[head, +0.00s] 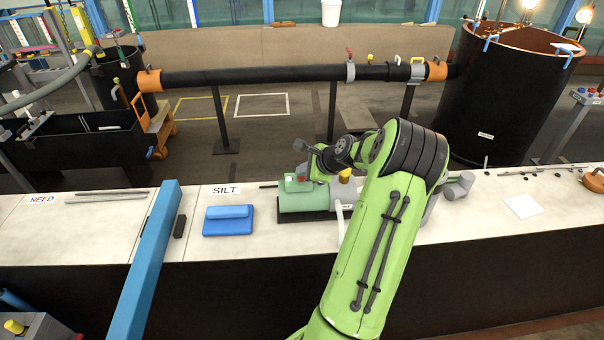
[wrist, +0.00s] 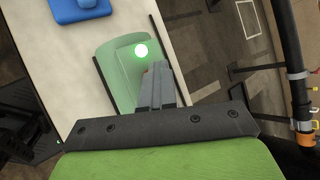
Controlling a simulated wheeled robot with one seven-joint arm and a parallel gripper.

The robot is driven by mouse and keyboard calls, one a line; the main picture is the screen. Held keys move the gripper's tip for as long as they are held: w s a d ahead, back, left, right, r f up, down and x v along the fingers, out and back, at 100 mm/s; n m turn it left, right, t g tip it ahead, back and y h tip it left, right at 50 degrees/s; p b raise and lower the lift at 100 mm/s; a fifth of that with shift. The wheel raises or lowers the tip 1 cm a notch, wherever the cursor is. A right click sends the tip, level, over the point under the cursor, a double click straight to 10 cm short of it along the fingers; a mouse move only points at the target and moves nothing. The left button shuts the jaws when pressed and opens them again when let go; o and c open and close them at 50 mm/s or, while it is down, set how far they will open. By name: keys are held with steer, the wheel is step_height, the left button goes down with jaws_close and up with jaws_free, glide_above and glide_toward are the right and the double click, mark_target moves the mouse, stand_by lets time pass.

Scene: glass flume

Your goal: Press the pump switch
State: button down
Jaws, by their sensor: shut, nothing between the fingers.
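The pump (head: 303,199) is a pale green rounded body on a dark base, standing on the pale bench top. A small box (head: 292,184) sits on top of it, with a red part (head: 302,178) beside my fingers. In the wrist view the pump (wrist: 112,66) lies under and left of my fingers. A round lamp (wrist: 140,50) on its box glows whitish green. A sliver of orange-red (wrist: 146,71) shows at the fingertips, mostly hidden by them. My gripper (wrist: 158,68) is shut and empty, its tips over the pump's box. I cannot tell whether they touch the switch.
A blue beam (head: 152,250) crosses the bench further left. A black pipe (head: 260,76) and a large black tank (head: 500,95) stand behind. A white sheet (head: 523,206) lies right.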

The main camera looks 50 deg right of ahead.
steer(key=shift+r, duration=0.2)
step_height(320, 180, up, 6)
steer(key=p, duration=0.6)
steer(key=shift+r, duration=0.25)
steer(key=shift+f, duration=0.1)
steer(key=shift+f, duration=0.1)
